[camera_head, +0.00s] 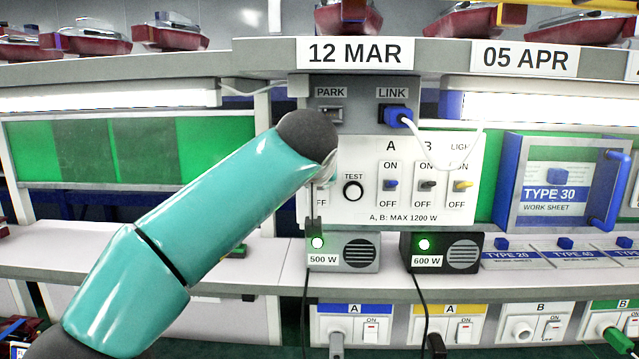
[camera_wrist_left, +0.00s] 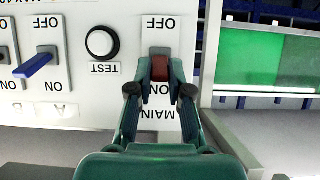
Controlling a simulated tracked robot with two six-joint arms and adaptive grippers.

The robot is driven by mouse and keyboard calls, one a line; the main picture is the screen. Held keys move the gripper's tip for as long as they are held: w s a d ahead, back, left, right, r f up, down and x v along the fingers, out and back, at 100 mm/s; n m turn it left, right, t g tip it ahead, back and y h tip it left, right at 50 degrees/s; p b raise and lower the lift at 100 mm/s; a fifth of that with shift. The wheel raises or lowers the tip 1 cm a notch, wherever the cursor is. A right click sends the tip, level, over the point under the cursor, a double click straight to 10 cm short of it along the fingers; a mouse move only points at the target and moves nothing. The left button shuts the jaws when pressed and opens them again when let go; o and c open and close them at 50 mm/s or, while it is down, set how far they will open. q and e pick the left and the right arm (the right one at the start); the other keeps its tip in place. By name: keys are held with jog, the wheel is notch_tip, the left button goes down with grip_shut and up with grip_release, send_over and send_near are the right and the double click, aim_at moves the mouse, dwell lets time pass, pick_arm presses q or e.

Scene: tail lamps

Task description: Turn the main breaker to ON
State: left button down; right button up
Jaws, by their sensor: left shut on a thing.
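The main breaker is the switch labelled MAIN, with a red-brown lever (camera_wrist_left: 160,68) between its OFF and ON marks in the upside-down left wrist view. My left gripper (camera_wrist_left: 161,86) is shut on this lever, one finger on each side. Whether the lever sits toward ON or OFF I cannot tell. In the head view my teal left arm hides the breaker and most of the gripper, at the left end of the white switch panel (camera_head: 440,210). My right gripper is in neither view.
A TEST button (camera_head: 353,191) sits right of the breaker, then switches A (camera_head: 391,184), B (camera_head: 428,186) and LIGHT (camera_head: 462,186). A blue plug (camera_head: 400,117) with a white cable sits at LINK. Below stand the 500 W box (camera_head: 345,252) and 600 W box (camera_head: 441,252), green lights lit.

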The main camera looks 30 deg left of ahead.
pick_arm(q)
jog(key=shift+r, duration=0.15)
jog(key=c, duration=1.4)
grip_release()
jog(key=o, duration=0.3)
jog(key=shift+w, duration=0.2)
jog(key=shift+s, duration=0.15)
jog(key=v, duration=1.1)
jog(key=shift+s+d+r, duration=0.1)
jog(key=shift+s+d, duration=0.2)
